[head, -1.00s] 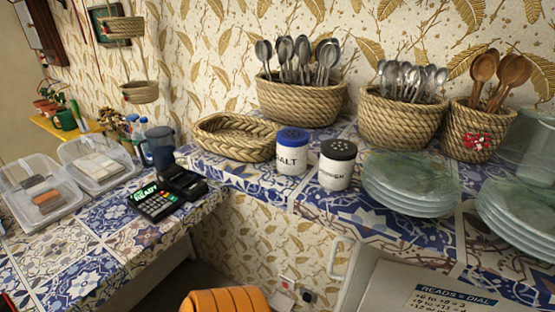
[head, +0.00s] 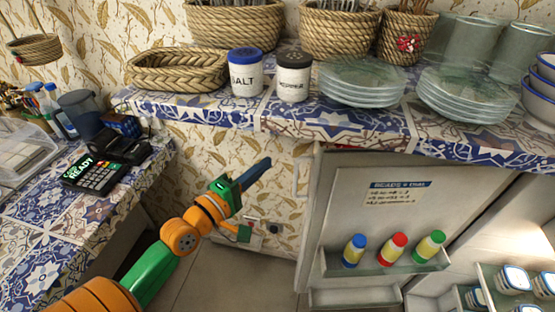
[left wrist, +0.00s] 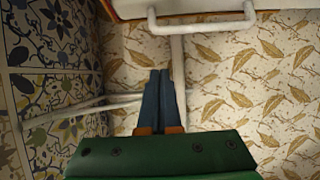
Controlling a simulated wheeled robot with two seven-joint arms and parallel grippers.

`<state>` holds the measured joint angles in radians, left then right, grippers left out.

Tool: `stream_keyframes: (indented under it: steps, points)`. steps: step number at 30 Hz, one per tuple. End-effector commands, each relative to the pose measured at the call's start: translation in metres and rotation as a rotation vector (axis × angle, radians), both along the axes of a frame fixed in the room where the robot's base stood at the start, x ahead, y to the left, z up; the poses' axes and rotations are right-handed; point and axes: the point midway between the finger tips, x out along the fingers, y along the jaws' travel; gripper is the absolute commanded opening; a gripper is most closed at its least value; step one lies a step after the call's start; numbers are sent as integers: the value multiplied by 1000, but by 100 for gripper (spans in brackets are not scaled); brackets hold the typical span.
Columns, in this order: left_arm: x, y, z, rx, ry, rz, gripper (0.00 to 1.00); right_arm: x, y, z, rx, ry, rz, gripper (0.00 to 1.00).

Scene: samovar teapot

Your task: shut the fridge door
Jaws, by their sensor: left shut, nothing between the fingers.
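The fridge door (head: 345,200) stands open under the counter, its inner face with a printed label towards me. Its door shelf (head: 385,262) holds bottles with blue, red and green caps. The white door handle (head: 301,176) is on the door's left side. It also shows in the left wrist view (left wrist: 200,27), at the top. My left gripper (head: 265,165) is shut and empty, left of the handle and apart from it, in front of the papered wall. Its fingers (left wrist: 160,75) point towards the handle side in the left wrist view. My right gripper is not in view.
The fridge interior (head: 525,240) with jars is at the right. The tiled counter (head: 225,112) above carries salt (head: 245,75), pepper (head: 293,80), baskets and glass plates (head: 362,82). A card terminal (head: 90,172) is on the left counter. Floor between counter and door is clear.

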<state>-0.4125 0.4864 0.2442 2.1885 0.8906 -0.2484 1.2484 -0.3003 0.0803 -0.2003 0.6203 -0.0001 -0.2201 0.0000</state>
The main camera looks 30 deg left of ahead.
Motion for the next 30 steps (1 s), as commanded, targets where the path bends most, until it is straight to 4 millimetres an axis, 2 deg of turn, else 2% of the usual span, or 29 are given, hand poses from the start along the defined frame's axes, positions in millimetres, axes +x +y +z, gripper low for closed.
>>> stream_keyframes:
  steps: [4,11,13,18,30]
  points:
    - [32,-6,4,-1,-3,0,0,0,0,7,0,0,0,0]
    - [81,-15,2,3,-2,0,0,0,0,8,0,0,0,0]
    - [67,-25,3,0,6,-2,0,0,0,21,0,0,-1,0]
    - [51,-37,1,3,4,0,0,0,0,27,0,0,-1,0]
    - [47,-40,0,5,2,1,0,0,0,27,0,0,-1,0]
